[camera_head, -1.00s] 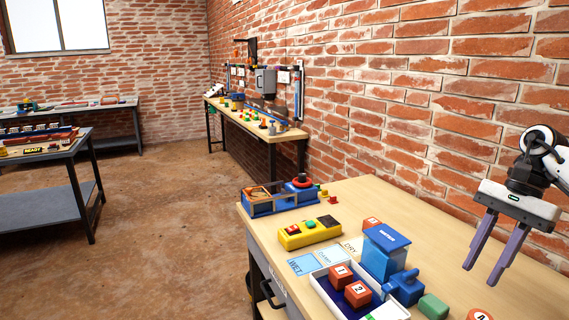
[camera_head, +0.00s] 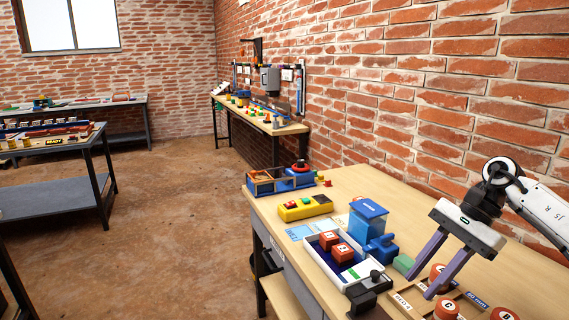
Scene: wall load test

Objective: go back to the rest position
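My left gripper is not in view.
A brick wall (camera_head: 440,90) runs behind.

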